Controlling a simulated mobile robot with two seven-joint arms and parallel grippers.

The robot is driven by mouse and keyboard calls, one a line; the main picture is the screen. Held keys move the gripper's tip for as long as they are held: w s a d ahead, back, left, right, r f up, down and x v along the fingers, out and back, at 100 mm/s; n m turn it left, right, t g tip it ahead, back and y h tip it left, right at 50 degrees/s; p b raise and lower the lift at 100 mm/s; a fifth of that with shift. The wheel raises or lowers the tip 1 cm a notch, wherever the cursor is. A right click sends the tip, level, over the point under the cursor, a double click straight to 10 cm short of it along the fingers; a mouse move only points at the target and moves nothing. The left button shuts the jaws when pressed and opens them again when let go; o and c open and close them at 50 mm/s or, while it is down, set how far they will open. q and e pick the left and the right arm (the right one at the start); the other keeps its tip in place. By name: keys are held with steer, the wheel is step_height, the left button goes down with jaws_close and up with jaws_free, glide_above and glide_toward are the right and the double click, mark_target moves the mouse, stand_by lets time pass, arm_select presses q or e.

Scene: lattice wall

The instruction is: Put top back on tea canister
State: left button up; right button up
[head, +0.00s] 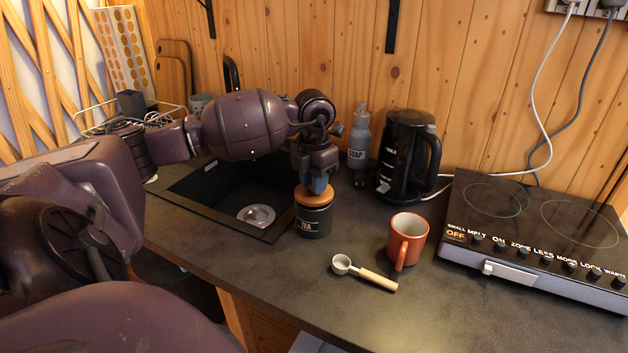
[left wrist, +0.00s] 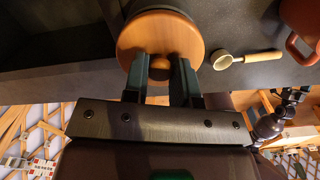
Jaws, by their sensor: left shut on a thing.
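The black tea canister (head: 313,221), labelled TEA, stands upright on the dark counter just right of the sink. Its round wooden top (head: 314,195) sits at the canister's mouth; whether it is fully seated I cannot tell. The top also shows in the left wrist view (left wrist: 184,36), with a small round knob between my fingers. My left gripper (head: 318,182) points down from above and is shut on the top's knob; its two fingers also show in the left wrist view (left wrist: 160,75). The canister body is mostly hidden under the top there. My right gripper is not in view.
A black kettle (head: 404,155) and a grey soap bottle (head: 359,140) stand behind. An orange mug (head: 406,240) and a scoop with a wooden handle (head: 364,272) are to the right. A hob (head: 534,228) fills the far right. The sink (head: 225,190) is left of the canister.

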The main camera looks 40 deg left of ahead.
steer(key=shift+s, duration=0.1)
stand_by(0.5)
arm_select(q)
steer(key=o, duration=0.7)
steer(key=shift+c, duration=0.2)
steer(key=o, duration=0.3)
steer(key=shift+o, duration=0.4)
steer(key=o, duration=0.4)
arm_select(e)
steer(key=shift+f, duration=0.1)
